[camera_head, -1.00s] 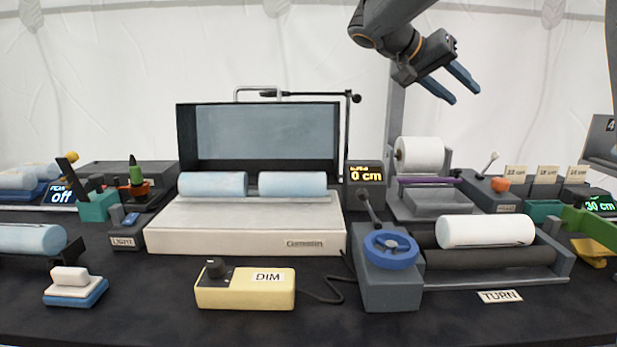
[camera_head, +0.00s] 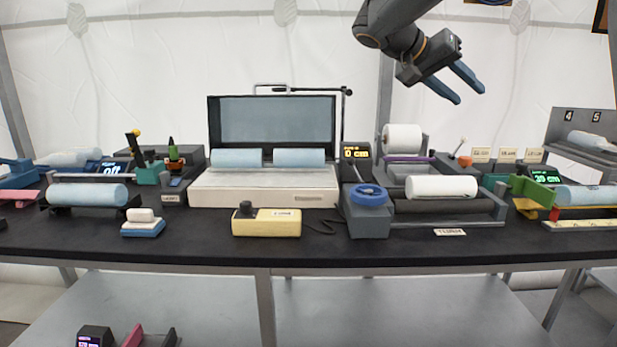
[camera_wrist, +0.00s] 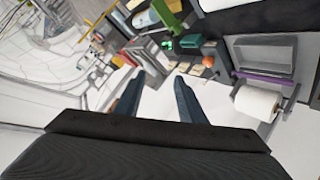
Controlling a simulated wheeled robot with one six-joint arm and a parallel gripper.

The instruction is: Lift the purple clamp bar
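The purple clamp bar (camera_head: 409,158) is a thin bar lying across the grey stand at the back right of the table, just below and in front of a white paper roll (camera_head: 402,139). In the wrist view the purple clamp bar (camera_wrist: 264,78) shows at the right, between the paper roll (camera_wrist: 256,102) and a grey tray. My gripper (camera_head: 463,85) is in the air above and to the right of the stand, well apart from the bar. Its two blue-grey fingers are spread, with nothing between them; they also show in the wrist view (camera_wrist: 157,95).
A roller stand with a white roll (camera_head: 440,186) and a grey box with a blue handwheel (camera_head: 369,195) stand in front of the bar. A post with a small display (camera_head: 356,152) is to its left. A lever (camera_head: 460,147) and small cards (camera_head: 507,155) are to its right.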

